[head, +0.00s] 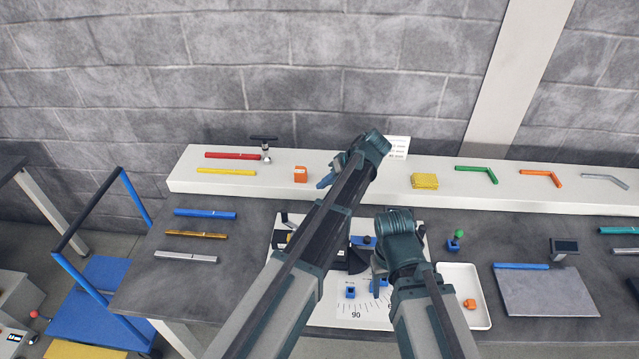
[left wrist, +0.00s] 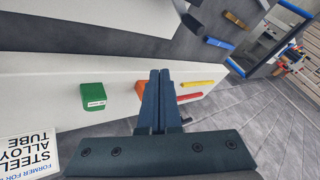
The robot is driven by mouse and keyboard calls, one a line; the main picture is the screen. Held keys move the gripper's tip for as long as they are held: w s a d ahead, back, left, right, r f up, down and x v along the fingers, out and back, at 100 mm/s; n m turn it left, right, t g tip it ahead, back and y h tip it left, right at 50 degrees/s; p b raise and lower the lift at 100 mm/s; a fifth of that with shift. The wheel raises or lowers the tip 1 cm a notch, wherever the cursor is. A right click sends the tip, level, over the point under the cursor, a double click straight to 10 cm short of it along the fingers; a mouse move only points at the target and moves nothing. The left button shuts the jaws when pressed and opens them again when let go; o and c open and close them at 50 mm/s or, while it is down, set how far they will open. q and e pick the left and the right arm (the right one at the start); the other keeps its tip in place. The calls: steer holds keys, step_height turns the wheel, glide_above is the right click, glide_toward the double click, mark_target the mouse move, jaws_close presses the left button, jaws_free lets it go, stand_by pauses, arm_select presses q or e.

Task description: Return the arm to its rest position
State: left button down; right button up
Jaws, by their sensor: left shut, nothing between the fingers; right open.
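My left arm reaches up across the head view, with its wrist in front of the white back shelf (head: 520,198). My left gripper (head: 325,182) is shut and empty, just right of an orange block (head: 300,174) on that shelf. In the left wrist view the closed fingertips (left wrist: 160,76) partly cover the orange block (left wrist: 140,89); I cannot tell whether they touch it. A green block (left wrist: 93,97) is beside it there. My right gripper (head: 379,277) is open, low over the white board with an angle scale (head: 345,309); its fingertips are partly hidden.
Red (head: 232,156) and yellow (head: 226,172) strips lie on the shelf's left part. Blue, gold and silver strips lie on the dark table (head: 150,285). A white tray (head: 478,318) with an orange piece sits right of my right arm. A grey plate (head: 545,293) is further right.

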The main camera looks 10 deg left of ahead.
stand_by(0.3)
arm_select(q)
steer(key=s+d+f+m+h, duration=0.1)
steer(key=s+d+m+h, duration=0.1)
steer(key=s, duration=0.7)
steer(key=s+d+f+m+g+h, duration=0.1)
steer(key=s+d+m, duration=0.3)
steer(key=s, duration=0.5)
steer(key=s+d+f+m+h, duration=0.2)
steer(key=s+m, duration=0.3)
steer(key=s, duration=0.4)
steer(key=shift+s+d+f+h, duration=0.2)
steer(key=shift+s+d+h, duration=0.15)
steer(key=shift+d+h, duration=0.3)
